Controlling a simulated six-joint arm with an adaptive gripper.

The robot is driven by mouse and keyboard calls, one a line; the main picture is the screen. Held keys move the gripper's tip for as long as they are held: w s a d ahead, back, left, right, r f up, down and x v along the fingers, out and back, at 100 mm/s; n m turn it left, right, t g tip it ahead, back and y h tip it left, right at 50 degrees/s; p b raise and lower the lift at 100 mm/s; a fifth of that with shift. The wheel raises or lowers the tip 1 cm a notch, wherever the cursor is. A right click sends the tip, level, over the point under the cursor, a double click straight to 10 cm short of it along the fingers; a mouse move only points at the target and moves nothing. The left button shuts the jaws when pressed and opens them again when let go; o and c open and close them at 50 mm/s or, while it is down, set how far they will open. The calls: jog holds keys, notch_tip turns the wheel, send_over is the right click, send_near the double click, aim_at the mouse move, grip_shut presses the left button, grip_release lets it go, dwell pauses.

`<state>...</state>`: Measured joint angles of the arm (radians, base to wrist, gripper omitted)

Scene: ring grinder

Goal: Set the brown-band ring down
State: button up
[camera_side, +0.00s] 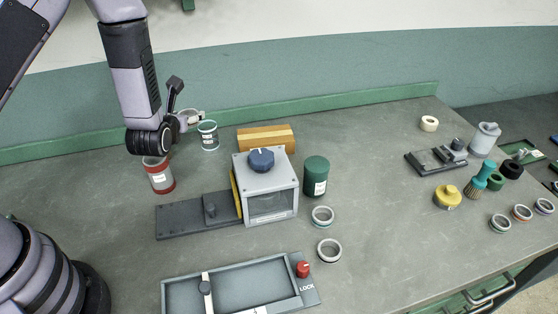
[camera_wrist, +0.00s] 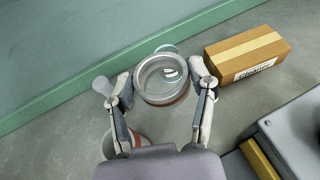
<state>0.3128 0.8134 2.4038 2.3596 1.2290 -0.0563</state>
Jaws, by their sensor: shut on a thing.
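My gripper (camera_wrist: 162,82) is shut on a grey metal ring (camera_wrist: 150,80), with a finger on each side of it. A brownish band shows along the ring's lower edge in the wrist view. In the side view my gripper (camera_side: 190,117) is at the back left, and the ring is partly hidden by the fingers. The ring is held above the bench, near a clear jar with a teal rim (camera_side: 208,136). A curved piece of that jar's rim shows just beyond the ring in the wrist view. How high the ring hangs is hard to tell.
A red-banded jar (camera_side: 160,178) stands below my wrist. A brown box (camera_side: 265,138), the grey grinder (camera_side: 268,190) and a green canister (camera_side: 315,176) are to the right.

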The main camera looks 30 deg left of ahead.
aim_at(202, 180)
notch_tip(202, 180, down, 18)
dwell(0.4)
jog(key=shift+f, duration=0.1)
jog(key=o, duration=1.2)
